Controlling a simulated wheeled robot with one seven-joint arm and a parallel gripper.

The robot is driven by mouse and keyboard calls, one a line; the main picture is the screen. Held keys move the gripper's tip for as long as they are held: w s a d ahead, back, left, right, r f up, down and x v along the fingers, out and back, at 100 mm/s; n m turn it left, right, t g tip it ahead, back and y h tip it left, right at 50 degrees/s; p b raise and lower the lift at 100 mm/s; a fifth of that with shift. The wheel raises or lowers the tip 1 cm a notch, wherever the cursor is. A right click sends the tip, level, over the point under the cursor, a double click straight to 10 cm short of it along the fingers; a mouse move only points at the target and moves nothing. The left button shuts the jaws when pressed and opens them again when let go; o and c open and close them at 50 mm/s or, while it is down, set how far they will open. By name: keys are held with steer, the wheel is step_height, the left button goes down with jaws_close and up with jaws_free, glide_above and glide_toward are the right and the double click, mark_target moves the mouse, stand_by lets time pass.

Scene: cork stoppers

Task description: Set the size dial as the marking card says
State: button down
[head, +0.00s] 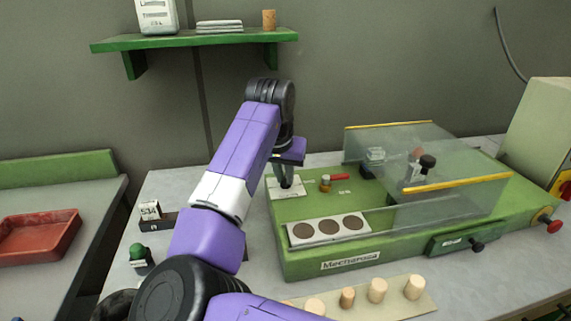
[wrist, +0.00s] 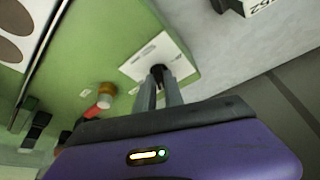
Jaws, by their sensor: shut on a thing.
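The size dial's white plate (head: 290,188) lies on the left end of the green machine; it also shows in the wrist view (wrist: 140,64). The dial's dark knob (wrist: 160,72) stands on this plate. My gripper (head: 287,185) points down over the plate, its fingers (wrist: 162,80) shut on the knob. The fingers hide most of the knob, and I cannot read its setting. A small white card (head: 150,210), apparently the marking card with a number like 534, stands left of the machine. Part of it shows in the wrist view (wrist: 262,5).
Beside the dial are a brass-coloured knob (head: 324,184) and a red lever (head: 340,177). A clear guard (head: 440,200) covers the machine's middle. A white strip with dark discs (head: 328,228) lies in front. Several corks stand on a board (head: 395,306). A red tray (head: 40,237) is at left.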

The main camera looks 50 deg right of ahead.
steer(key=m+g+p, duration=0.1)
steer(key=m+p, duration=0.1)
steer(key=shift+r+m, duration=0.15)
steer(key=shift+m, duration=0.25)
steer(key=m+p, duration=0.1)
steer(key=m+g+p, duration=0.1)
steer(key=m, duration=0.1)
steer(key=shift+w+m+g+h, duration=0.2)
steer(key=shift+m+g+h, duration=0.1)
steer(key=m, duration=0.2)
steer(key=m+g, duration=0.1)
steer(key=m, duration=0.1)
steer(key=m+g, duration=0.1)
steer(key=m, duration=0.1)
steer(key=shift+w+y+p, duration=0.25)
steer(key=shift+y+p, duration=0.05)
steer(key=shift+y, duration=0.1)
steer(key=c, duration=1.4)
jaws_free()
steer(key=shift+c, duration=0.2)
steer(key=v, duration=0.7)
steer(key=shift+r+b, duration=0.2)
steer(key=shift+b, duration=0.1)
steer(key=shift+w, duration=0.15)
